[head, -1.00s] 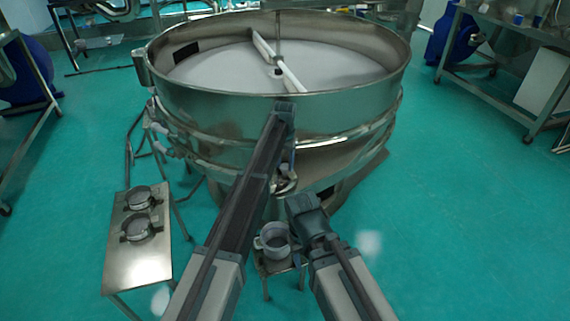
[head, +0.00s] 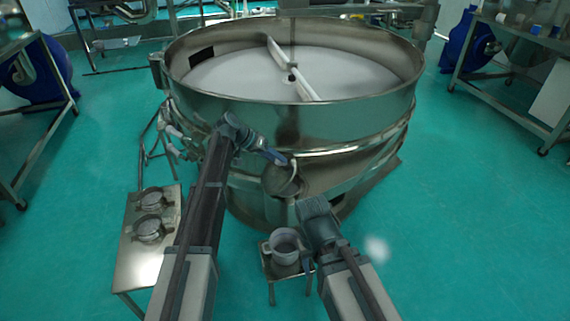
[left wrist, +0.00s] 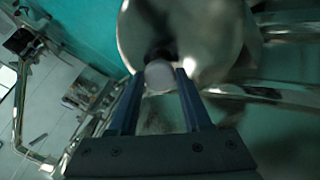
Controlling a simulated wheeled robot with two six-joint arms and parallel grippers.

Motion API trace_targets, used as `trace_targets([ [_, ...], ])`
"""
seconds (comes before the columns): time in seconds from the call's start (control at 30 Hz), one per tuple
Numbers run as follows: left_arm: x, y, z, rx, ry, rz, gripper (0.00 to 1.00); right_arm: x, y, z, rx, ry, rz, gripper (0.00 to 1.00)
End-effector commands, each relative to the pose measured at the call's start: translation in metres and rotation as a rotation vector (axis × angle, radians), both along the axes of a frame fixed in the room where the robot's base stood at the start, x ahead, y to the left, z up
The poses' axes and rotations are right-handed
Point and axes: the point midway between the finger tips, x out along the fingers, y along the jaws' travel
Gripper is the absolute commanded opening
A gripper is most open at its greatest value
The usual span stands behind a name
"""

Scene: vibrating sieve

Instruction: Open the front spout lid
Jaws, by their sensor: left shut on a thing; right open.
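The front spout (head: 280,212) sticks out low on the near side of the big steel sieve (head: 290,118). Its round metal lid (head: 283,181) shows at the spout's top, but I cannot tell how far it is tilted. My left gripper (head: 282,158) reaches in from the left and is at the lid's upper edge. In the left wrist view its two fingers are shut on a pale knob (left wrist: 160,76) in front of the shiny lid (left wrist: 190,35). My right gripper (head: 314,207) is open, low and just right of the spout; its fingertips are hard to make out.
A small stand with a grey pot (head: 285,247) is below the spout, close to my right arm. A steel side table (head: 140,266) with two round metal pieces (head: 149,228) is at left. Open green floor (head: 470,230) lies at right.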

Motion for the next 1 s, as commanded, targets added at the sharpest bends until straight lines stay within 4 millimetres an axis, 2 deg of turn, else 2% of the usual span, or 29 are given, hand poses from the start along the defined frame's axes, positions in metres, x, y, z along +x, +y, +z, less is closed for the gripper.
trace_targets([
  [0.03,-0.004,0.01,-0.003,-0.043,-0.013,0.006,0.0,0.0,0.0,-0.01,0.0,0.0,0.0,0.5],
  [0.37,-0.017,0.053,0.001,-0.341,-0.111,0.005,0.0,0.0,0.0,-0.062,0.0,0.0,0.0,0.5],
  [0.6,-0.027,0.083,-0.003,-0.549,-0.179,0.003,0.0,0.0,0.0,-0.111,0.0,0.0,0.001,0.5],
  [0.8,-0.033,0.102,-0.007,-0.689,-0.225,0.001,0.0,0.0,0.0,-0.147,0.0,0.0,0.001,0.5],
  [1.0,-0.038,0.115,-0.01,-0.795,-0.259,0.0,0.0,0.0,0.0,-0.175,0.0,0.0,0.001,0.5],
])
